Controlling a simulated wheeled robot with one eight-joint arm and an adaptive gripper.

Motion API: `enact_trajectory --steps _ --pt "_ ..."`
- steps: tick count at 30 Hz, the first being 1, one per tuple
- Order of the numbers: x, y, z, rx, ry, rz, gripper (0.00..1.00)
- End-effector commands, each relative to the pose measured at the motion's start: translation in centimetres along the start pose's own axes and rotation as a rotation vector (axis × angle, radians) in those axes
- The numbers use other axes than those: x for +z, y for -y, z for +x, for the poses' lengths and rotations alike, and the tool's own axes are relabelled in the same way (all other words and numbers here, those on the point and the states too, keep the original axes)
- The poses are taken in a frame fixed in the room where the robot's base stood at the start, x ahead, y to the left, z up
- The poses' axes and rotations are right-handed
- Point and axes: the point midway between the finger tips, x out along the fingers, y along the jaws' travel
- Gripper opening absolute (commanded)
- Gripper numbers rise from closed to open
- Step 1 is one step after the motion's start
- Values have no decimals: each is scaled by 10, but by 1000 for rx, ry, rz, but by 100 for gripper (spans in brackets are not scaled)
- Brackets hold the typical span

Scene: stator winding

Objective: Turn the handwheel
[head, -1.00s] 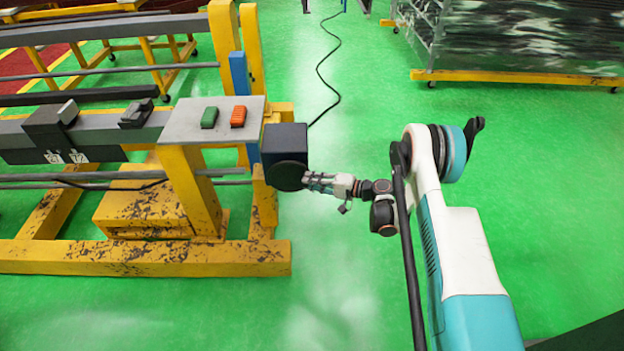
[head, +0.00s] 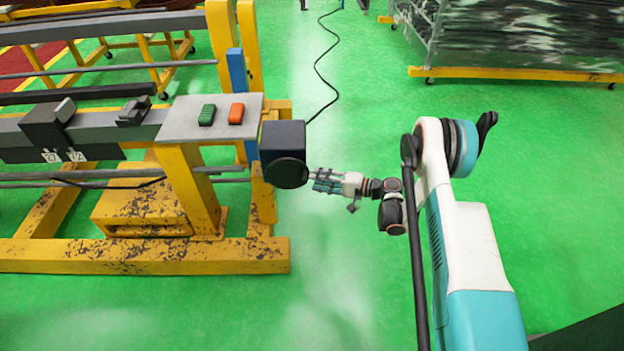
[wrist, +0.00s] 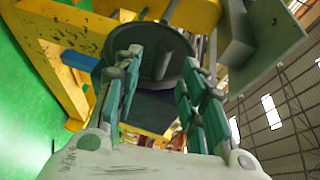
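The handwheel (head: 287,173) is a dark round disc on the right end of a dark box on the yellow machine. My gripper (head: 314,181) is just to the right of it, with a small gap between the fingertips and the disc's edge. In the wrist view, the disc (wrist: 155,55) lies ahead, facing the camera. My gripper (wrist: 160,78) is open there, its green-padded fingers spread to either side with nothing between the pads. The disc's lower edge runs into the dark box behind it.
The dark box (head: 282,138) carries the disc. A grey panel with a green button (head: 207,115) and an orange button (head: 236,114) is to its left. A yellow frame (head: 150,257) stands below. A black cable (head: 322,75) lies on the green floor.

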Motion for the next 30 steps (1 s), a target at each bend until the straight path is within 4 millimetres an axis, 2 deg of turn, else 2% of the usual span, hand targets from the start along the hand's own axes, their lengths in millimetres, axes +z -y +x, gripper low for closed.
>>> enact_trajectory --steps 1,6,12,17,25,30 --pt "-2 0 -12 0 -5 1 38" --pt "-1 0 -47 0 -4 0 38" --pt "-1 0 -74 0 -2 -1 38" --pt "0 0 -84 0 -1 -1 38" --pt "0 0 -84 0 0 -1 38" --pt "-4 9 -84 14 -1 -3 0"
